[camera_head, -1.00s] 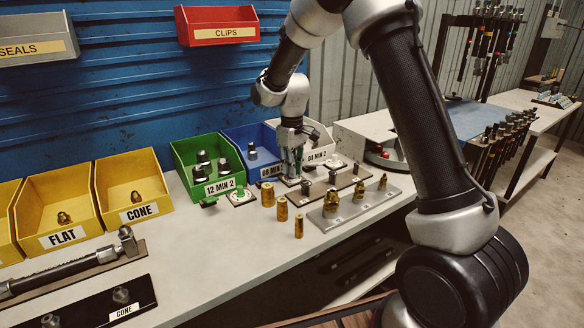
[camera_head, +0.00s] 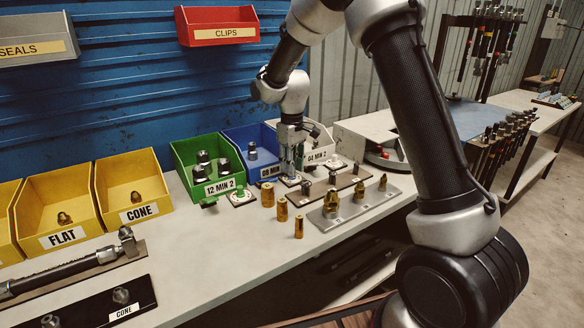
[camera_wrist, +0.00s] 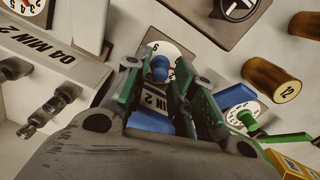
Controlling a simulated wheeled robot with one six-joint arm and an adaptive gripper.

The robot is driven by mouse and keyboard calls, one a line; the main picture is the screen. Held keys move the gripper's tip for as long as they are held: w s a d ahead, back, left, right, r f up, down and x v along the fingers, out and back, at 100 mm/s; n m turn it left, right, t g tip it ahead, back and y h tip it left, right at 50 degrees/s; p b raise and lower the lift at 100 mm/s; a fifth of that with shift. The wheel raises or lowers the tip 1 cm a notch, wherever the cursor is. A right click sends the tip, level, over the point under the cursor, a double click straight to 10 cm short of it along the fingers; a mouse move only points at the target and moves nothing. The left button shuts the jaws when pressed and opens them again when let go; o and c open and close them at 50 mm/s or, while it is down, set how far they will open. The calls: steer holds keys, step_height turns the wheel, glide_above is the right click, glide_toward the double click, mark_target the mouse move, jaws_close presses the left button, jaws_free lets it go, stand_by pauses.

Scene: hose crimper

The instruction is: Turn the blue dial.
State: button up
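The blue dial (camera_wrist: 160,68) is a small round knob on a white plate with a printed scale, on the bench in front of the blue bin (camera_head: 252,146). In the wrist view it shows between the fingertips of my gripper (camera_wrist: 163,66). The fingers stand apart on either side of the knob, with a gap between them; contact is not clear. In the head view my gripper (camera_head: 291,168) points down over the dial's plate, and its fingers hide the knob.
A green dial (camera_wrist: 245,118) on its plate sits beside my gripper, before the green bin (camera_head: 197,180). Brass fittings (camera_head: 283,209) stand close in front. A dark rail (camera_head: 325,187) with fittings lies to the right. The bench front-left of the brass fittings is clear.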

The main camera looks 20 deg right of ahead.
step_height(320, 180, up, 11)
stand_by(0.3)
